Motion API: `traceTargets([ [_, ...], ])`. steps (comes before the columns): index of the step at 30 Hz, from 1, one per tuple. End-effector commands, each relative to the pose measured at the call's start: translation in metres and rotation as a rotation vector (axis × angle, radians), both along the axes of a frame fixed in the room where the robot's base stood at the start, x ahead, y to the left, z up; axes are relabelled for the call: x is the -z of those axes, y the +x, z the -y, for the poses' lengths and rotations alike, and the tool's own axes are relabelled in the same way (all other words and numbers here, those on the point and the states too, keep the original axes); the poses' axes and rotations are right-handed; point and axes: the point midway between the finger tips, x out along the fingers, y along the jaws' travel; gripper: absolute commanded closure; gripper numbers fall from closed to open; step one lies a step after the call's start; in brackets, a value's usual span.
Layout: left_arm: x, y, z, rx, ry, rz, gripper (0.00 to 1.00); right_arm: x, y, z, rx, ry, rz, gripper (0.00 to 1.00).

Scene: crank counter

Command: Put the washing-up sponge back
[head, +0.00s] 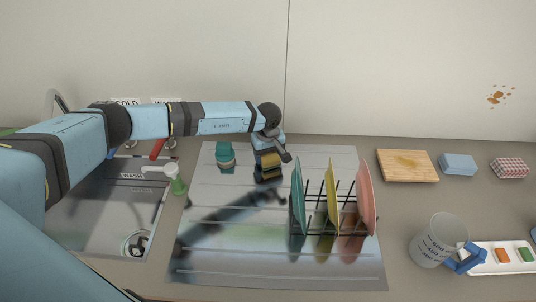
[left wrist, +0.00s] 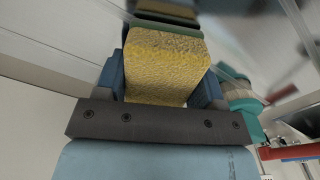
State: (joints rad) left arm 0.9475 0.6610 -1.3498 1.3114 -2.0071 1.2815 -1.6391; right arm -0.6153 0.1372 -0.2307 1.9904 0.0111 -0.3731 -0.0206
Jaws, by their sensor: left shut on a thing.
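The washing-up sponge (head: 271,164) is a yellow block with a darker green layer, at the back of the shiny steel drainer (head: 240,262). My left gripper (head: 270,151) is shut on it from above. In the left wrist view the yellow face of the sponge (left wrist: 166,68) fills the space between the two blue fingers of my left gripper (left wrist: 165,85). A dark reflection of the sponge shows in the steel just below it; I cannot tell whether it touches the steel. My right gripper is not in view.
A teal scrubber (head: 225,155) stands just left of the sponge. A rack with upright plates (head: 332,200) is to the right. A wooden board (head: 407,165), blue block (head: 458,164) and beaker (head: 437,240) stand right.

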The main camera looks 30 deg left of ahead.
Motion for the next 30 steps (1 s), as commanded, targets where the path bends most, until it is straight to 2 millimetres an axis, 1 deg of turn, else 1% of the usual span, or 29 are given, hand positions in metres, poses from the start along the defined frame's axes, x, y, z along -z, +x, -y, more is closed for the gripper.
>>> traceTargets([
  [3,0.005,0.0,0.0,0.0,0.0,0.0,0.59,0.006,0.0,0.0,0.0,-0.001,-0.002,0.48],
  [4,0.004,0.0,0.0,0.0,0.0,0.0,0.35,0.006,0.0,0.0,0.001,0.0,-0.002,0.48],
  [7,0.003,0.0,0.0,0.0,0.001,-0.001,0.12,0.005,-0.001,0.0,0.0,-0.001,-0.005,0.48],
  [15,0.003,0.0,0.0,0.0,0.001,-0.001,0.12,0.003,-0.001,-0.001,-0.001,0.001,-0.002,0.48],
  [18,-0.003,0.0,0.0,0.0,0.0,0.0,0.12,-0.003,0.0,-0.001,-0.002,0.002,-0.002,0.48],
  [20,-0.007,0.001,0.0,0.0,-0.001,0.002,0.12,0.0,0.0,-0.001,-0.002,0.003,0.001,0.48],
  [23,-0.024,0.001,0.0,0.0,-0.001,0.003,0.12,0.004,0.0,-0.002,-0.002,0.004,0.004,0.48],
  [30,-0.077,0.001,0.0,0.0,0.0,0.004,0.12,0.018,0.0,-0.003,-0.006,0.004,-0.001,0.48],
])
